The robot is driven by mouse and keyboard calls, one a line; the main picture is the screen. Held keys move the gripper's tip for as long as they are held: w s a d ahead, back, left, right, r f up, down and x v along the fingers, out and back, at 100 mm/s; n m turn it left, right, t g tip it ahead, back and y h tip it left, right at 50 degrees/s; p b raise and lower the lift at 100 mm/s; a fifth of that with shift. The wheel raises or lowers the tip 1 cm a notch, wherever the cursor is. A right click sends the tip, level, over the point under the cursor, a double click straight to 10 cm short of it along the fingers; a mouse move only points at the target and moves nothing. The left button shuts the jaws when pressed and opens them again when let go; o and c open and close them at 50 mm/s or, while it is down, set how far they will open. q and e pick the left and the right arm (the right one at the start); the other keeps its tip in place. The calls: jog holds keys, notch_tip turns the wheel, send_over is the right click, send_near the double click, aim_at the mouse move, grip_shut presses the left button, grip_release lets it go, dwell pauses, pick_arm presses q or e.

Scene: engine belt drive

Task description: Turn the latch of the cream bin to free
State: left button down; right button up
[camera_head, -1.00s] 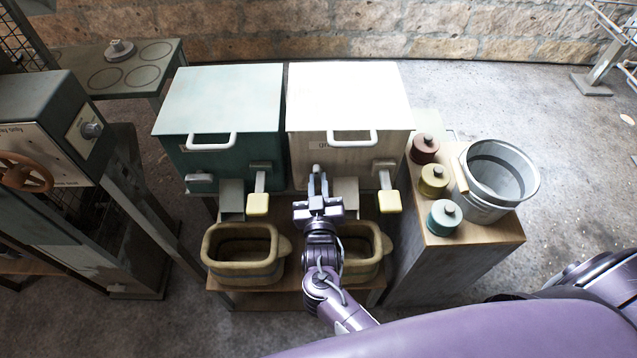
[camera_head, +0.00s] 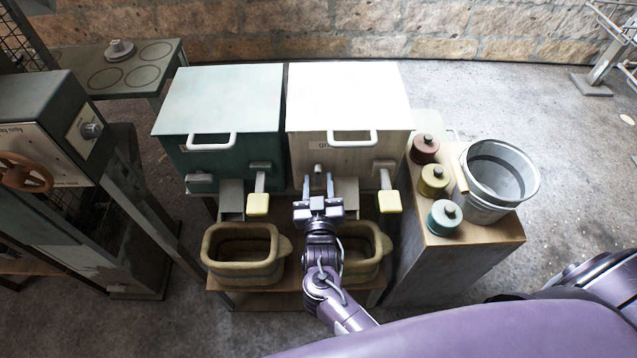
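The cream bin (camera_head: 348,105) stands in the middle with its pale lid shut and a handle across the front. Its latch (camera_head: 318,169) is a small grey piece low on the left of the bin's front. It looks short and upright, but is too small to read its angle surely. My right gripper (camera_head: 318,182) is just in front of and below the latch, with its two fingers spread apart and nothing visible between them. The fingertips are close to the bin's front; I cannot tell whether they touch it. My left gripper is out of view.
A teal bin (camera_head: 220,100) stands to the left, its latch (camera_head: 199,182) lying sideways. Yellow-ended levers (camera_head: 388,200) stick out in front. Two tan tubs (camera_head: 240,265) sit below. On the right, a cabinet holds several coloured canisters (camera_head: 433,180) and a metal bucket (camera_head: 497,185).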

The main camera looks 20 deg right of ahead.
jog(key=v, duration=0.8)
jog(key=shift+w, duration=0.1)
dwell(0.3)
